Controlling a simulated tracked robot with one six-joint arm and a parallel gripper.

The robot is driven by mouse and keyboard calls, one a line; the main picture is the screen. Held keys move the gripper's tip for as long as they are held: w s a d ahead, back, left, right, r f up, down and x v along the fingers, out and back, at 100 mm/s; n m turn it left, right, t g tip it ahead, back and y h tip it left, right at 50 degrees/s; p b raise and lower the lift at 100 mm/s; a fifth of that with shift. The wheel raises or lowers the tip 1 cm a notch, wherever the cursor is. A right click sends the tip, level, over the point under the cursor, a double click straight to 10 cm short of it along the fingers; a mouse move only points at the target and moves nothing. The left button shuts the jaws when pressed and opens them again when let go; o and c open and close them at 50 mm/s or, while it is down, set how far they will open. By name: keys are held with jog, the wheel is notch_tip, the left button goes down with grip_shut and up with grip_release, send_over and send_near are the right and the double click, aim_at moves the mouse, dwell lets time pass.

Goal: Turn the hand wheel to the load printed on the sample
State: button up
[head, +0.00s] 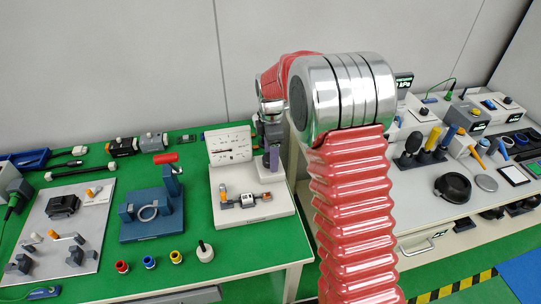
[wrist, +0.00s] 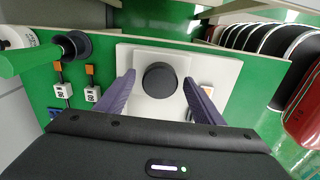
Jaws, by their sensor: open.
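The hand wheel (wrist: 160,80) is a dark round knob on a raised square block of a white base plate. My gripper (wrist: 159,76) is open, with one purple finger on each side of the wheel; whether they touch it I cannot tell. In the head view my gripper (head: 272,157) is over the back right of the white machine base (head: 278,208), and the wheel is hidden. A white dial panel (head: 230,146) stands beside it. A sample with a white printed tag (head: 249,200) lies between grips on that base; its print is too small to read.
A crowded grey bench (head: 420,205) stands right.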

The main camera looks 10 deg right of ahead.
jog(key=shift+f, duration=0.15)
jog(key=c, duration=1)
